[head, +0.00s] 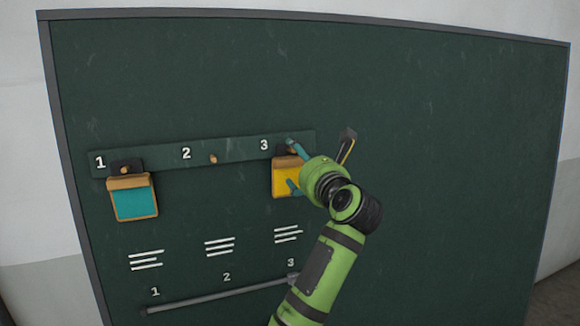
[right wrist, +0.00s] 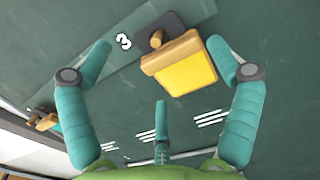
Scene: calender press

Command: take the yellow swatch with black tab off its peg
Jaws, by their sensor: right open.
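The yellow swatch (head: 284,180) hangs by its black tab on the peg under the number 3, at the right of the row. In the right wrist view the swatch (right wrist: 187,74) has a tan wooden top bar, and the wooden peg (right wrist: 157,38) sticks out through the black tab (right wrist: 176,24). My right gripper (head: 292,165) is in front of the swatch, partly hiding it. In the right wrist view the gripper (right wrist: 158,47) has its teal fingers spread wide, with the peg and swatch between them in the picture. It holds nothing. My left gripper is not in view.
A teal swatch (head: 134,203) hangs on peg 1 at the left. Peg 2 (head: 213,159) is empty. The pegs sit on a dark green strip (head: 240,151) across a dark green board (head: 440,120). A thin grey rail (head: 215,298) runs below the lower numbers.

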